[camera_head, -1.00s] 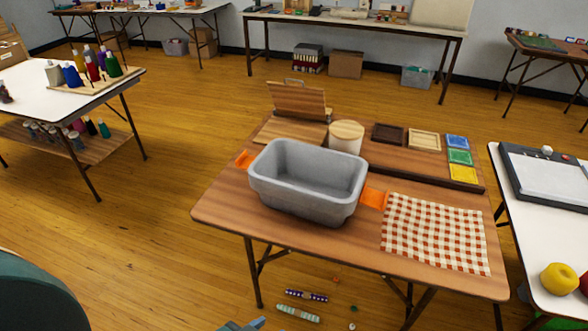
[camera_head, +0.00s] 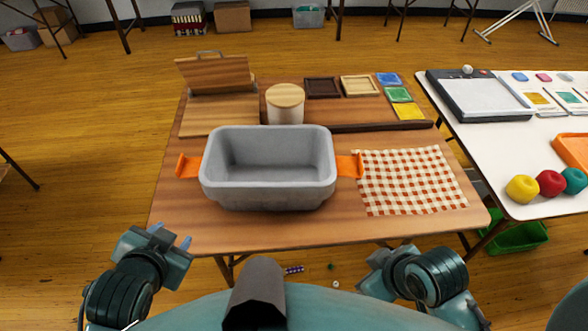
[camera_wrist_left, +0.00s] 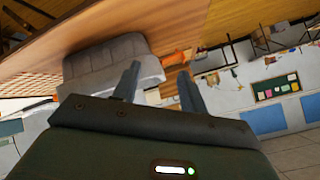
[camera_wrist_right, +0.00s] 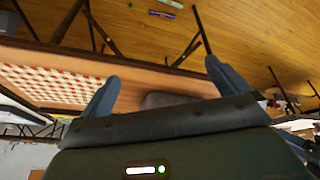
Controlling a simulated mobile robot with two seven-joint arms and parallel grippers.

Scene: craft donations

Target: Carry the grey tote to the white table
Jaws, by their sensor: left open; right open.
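The grey tote (camera_head: 268,195) sits empty and upright on the brown wooden table (camera_head: 200,228) in front of me. It has an orange handle at each side, left (camera_head: 187,166) and right (camera_head: 350,166). The white table (camera_head: 450,130) stands to the right. My left gripper (camera_head: 172,236) is open and empty, at the brown table's front left, short of the tote. In the left wrist view the tote (camera_wrist_left: 105,65) and an orange handle show beyond its fingers (camera_wrist_left: 155,88). My right gripper's fingers (camera_wrist_right: 160,90) are open and empty; the tote (camera_wrist_right: 165,99) is partly hidden behind them.
A checkered cloth (camera_head: 410,180) lies right of the tote. A round canister (camera_head: 286,105), a wooden board stand (camera_head: 215,75) and small frames stand behind it. The white table holds a paper trimmer (camera_head: 480,95), yarn balls (camera_head: 550,183) and an orange tray (camera_head: 572,150).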

